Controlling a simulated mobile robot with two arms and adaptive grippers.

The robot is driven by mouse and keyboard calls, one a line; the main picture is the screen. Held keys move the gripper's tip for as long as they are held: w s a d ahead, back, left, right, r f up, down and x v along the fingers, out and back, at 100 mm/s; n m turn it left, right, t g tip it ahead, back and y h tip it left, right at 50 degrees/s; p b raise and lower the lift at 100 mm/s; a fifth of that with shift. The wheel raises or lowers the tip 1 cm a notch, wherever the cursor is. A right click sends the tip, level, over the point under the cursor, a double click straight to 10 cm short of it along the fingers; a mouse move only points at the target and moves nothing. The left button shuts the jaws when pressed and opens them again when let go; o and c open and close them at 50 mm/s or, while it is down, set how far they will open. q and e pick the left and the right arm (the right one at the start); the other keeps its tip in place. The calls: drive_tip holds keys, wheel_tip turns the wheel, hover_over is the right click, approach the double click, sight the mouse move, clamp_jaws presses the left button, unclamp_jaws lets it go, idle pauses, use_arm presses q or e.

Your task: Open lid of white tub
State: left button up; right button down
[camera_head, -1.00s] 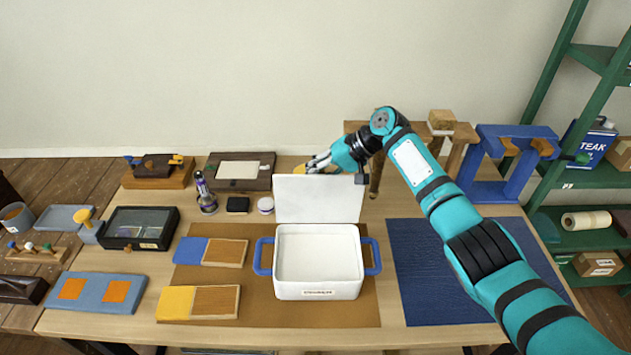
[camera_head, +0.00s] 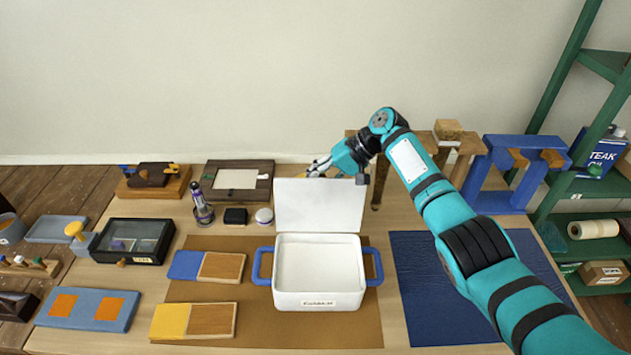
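The white tub (camera_head: 318,298) stands on a brown mat, with blue handles at its left and right sides. Its white lid (camera_head: 319,206) stands upright along the tub's back edge, and the inside of the tub shows white and empty. My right gripper (camera_head: 318,170) is at the top edge of the lid, reaching in from the right. Its fingers are partly hidden behind the lid, so I cannot tell whether they touch it or how far apart they are. My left gripper is not in view.
The brown mat (camera_head: 262,332) lies under the tub, with two-coloured boards (camera_head: 207,266) to its left. A purple-labelled bottle (camera_head: 202,205), a black block (camera_head: 236,216) and a small white jar (camera_head: 264,216) stand behind. A blue mat (camera_head: 440,300) lies right, under my arm.

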drive_tip(key=c, duration=1)
unclamp_jaws()
drive_tip(key=shift+r, duration=0.1)
drive_tip(key=shift+c, duration=0.2)
drive_tip(key=shift+d, duration=0.1)
drive_tip(key=v, duration=1.2)
